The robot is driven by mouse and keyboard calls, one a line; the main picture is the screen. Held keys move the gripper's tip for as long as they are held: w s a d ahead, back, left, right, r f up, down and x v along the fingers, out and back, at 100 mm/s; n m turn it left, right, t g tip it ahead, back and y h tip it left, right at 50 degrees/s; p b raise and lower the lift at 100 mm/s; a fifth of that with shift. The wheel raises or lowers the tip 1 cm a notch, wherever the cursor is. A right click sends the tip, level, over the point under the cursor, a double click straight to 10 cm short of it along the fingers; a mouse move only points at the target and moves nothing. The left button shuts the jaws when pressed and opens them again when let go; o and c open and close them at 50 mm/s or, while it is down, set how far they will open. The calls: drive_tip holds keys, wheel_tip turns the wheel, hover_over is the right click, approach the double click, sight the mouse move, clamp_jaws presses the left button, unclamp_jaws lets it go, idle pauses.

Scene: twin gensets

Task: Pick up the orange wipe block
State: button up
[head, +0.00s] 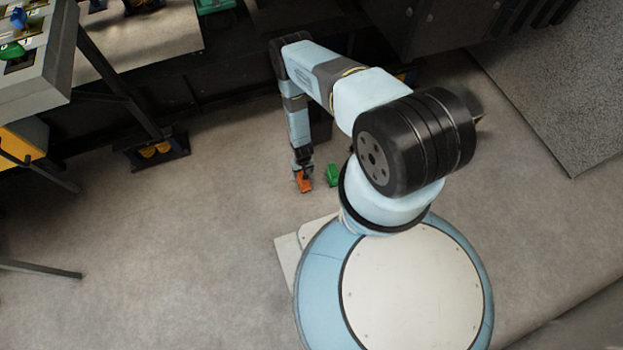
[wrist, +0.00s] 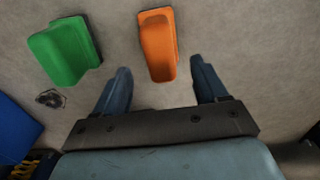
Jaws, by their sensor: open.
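The orange wipe block (wrist: 158,46) lies on the grey floor in the wrist view, at the top centre, with a dark strip along its far end. My gripper (wrist: 160,82) is open, its two fingers spread to the left and right of the block's near end. Whether the fingers touch it cannot be told; gaps show on both sides. In the head view the orange block (head: 304,184) shows on the floor at the lower end of my arm, partly hidden by my gripper (head: 301,168).
A green block (wrist: 65,50) lies on the floor to the left of the orange one; it also shows in the head view (head: 333,175). A small dark object (wrist: 50,99) and a blue item (wrist: 16,128) are further left. Open floor lies left in the head view.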

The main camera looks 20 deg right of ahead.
sight(305, 186)
drive_tip(key=shift+s+f, duration=0.1)
drive_tip(key=shift+f, duration=2.9)
drive_tip(key=c, duration=1.2)
drive_tip(key=shift+r, duration=0.1)
